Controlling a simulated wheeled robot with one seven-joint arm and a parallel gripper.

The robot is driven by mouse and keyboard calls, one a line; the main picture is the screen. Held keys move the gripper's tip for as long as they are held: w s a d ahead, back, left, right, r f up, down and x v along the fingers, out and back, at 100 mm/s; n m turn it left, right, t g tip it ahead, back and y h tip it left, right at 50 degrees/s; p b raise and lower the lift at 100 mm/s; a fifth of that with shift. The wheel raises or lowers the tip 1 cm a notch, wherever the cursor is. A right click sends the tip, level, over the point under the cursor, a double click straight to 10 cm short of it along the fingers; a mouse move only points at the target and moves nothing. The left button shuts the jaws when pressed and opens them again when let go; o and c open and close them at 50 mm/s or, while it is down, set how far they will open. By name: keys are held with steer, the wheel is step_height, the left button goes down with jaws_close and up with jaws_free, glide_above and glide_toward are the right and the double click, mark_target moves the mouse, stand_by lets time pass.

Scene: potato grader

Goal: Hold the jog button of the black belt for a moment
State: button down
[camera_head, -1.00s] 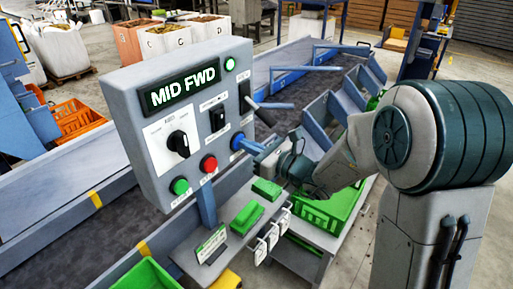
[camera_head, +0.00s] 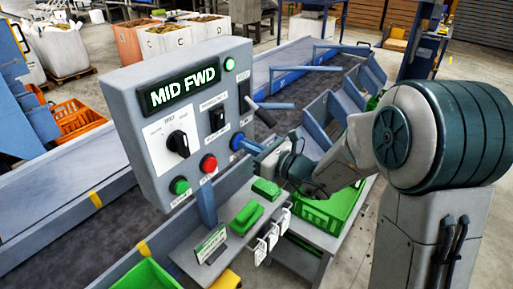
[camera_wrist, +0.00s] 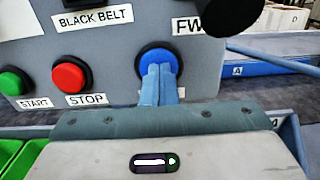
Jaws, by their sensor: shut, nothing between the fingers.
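The blue jog button (camera_head: 236,141) sits at the lower right of the grey control panel (camera_head: 150,120). It also shows in the wrist view (camera_wrist: 147,56), round, with a label partly hidden beside it. My gripper (camera_head: 245,144) is at the button's front with its blue fingers together and empty. In the wrist view the fingertips (camera_wrist: 159,68) overlap the button's face. They look to be at or against it; I cannot tell if it is pressed in. The display (camera_head: 180,88) reads MID FWD, and a green lamp (camera_head: 230,64) beside it is lit.
The red stop button (camera_head: 208,163) and green start button (camera_head: 180,186) are left of the jog button. A black lever (camera_head: 262,113) sticks out above my gripper. Below are a shelf with a green block (camera_head: 247,217) and a green crate (camera_head: 322,222).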

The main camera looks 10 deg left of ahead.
steer(key=shift+a+r, duration=0.3)
steer(key=shift+r, duration=0.1)
steer(key=b+v, duration=0.3)
steer(key=v, duration=1.1)
steer(key=shift+d+f, duration=0.35)
steer(key=shift+f, duration=0.05)
steer(key=s+f+n+g+h, duration=0.3)
steer(key=s+n+g, duration=0.1)
steer(key=s+n, duration=0.3)
steer(key=s+f+n+g+h, duration=0.2)
steer(key=s+n+g+h, duration=0.15)
steer(key=s+n, duration=0.3)
steer(key=s+d+n+t+h, duration=0.2)
steer(key=d+n+h, duration=0.7)
steer(key=d, duration=0.5)
steer(key=shift+s+d+f+n, duration=0.35)
steer(key=shift+s+n, duration=0.05)
steer(key=shift+n, duration=0.05)
